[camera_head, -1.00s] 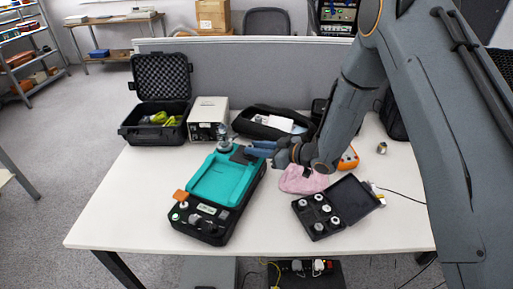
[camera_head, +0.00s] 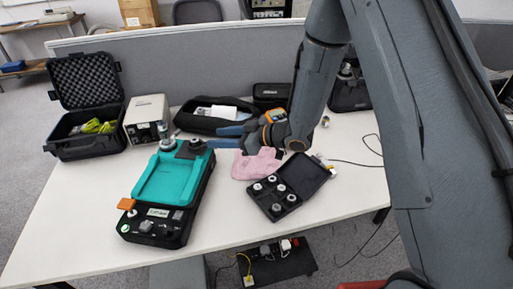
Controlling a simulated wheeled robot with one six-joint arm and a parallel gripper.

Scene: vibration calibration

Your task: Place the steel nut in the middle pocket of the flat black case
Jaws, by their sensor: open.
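The flat black case (camera_head: 248,190) lies with its lid open at the table's right front, with several pale metal pieces in its pockets. The middle pocket of its left row looks dark and empty. A small metallic piece (camera_head: 325,121) stands at the back right of the table; it looks like the steel nut, but is too small to be sure. My gripper (camera_head: 214,136) is open, its blue fingers pointing left above the table, just right of the teal-topped device (camera_head: 160,182). No held object shows between the fingers.
A pink cloth (camera_head: 250,165) lies below my wrist, behind the case. A dark block (camera_head: 192,149) and a metal cylinder (camera_head: 167,144) are at the device's back end. An open black hard case (camera_head: 85,145) and a pale box (camera_head: 146,118) stand back left. The front right table is clear.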

